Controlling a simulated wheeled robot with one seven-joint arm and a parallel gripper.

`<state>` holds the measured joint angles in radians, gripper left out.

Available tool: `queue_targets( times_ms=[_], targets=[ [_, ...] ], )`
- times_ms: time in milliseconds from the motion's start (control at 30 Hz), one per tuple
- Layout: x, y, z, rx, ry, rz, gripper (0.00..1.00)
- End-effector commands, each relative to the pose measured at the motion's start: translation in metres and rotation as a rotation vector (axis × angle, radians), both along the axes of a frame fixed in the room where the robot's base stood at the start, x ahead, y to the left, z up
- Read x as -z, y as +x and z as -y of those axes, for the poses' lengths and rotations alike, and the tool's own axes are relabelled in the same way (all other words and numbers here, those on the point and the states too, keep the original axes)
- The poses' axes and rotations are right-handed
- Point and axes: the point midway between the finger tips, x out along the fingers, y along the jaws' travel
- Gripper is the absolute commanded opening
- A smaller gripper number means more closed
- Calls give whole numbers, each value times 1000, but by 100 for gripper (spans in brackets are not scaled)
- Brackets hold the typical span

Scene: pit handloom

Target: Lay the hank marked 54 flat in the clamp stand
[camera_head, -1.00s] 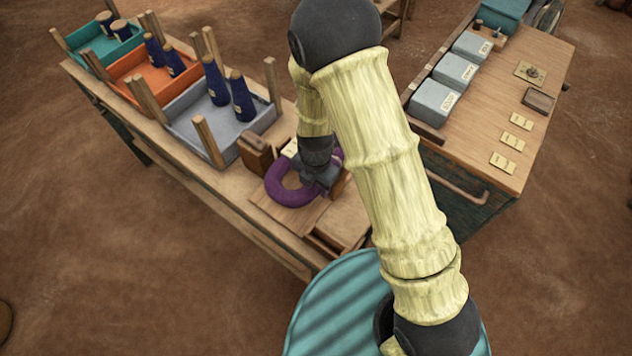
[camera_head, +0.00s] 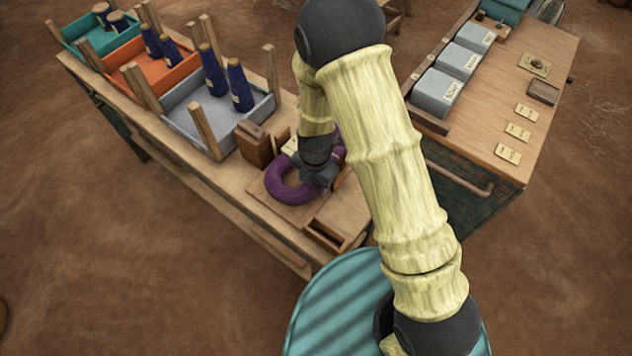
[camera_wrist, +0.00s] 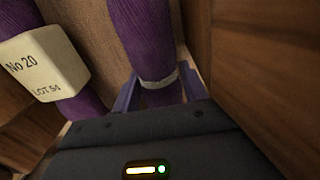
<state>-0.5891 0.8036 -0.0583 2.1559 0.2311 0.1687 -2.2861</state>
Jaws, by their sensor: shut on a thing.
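The purple ring-shaped hank (camera_head: 283,192) lies level over the wooden board of the clamp stand (camera_head: 297,213), with a wooden block (camera_head: 256,146) to its left. In the wrist view its tag (camera_wrist: 45,68) reads No 20, LOT 54. My gripper (camera_head: 318,180) is at the ring's right side. In the wrist view, my gripper (camera_wrist: 158,92) is shut on one limb of the hank (camera_wrist: 150,40), by a pale tie band (camera_wrist: 158,79). Wooden walls stand on both sides. I cannot tell whether the hank touches the board; my arm hides part of it.
Grey (camera_head: 180,118), orange (camera_head: 124,72) and teal (camera_head: 72,32) trays with dark blue cones stand at the left. A shallow wooden recess (camera_head: 328,235) is in front of the stand. The right bench (camera_head: 500,110) holds grey boxes (camera_head: 437,92) and small cards.

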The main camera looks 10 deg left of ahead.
Motion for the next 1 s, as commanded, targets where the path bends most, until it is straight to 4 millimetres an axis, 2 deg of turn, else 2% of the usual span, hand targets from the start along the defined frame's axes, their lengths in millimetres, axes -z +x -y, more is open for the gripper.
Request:
queue_targets(
  times_ms=[33,200,233,300,367,767,867,1000],
  targets=[
    [15,-9,3,1,-11,-24,16],
    [16,-10,3,1,-12,-26,16],
    [16,-10,3,1,-12,-26,45],
    [16,-10,3,1,-12,-27,59],
    [17,-11,3,1,-12,-27,68],
    [13,-11,2,-1,-10,-27,68],
    [4,-11,2,-1,-9,-25,68],
    [-17,-10,2,-1,-6,-19,68]
  ],
)
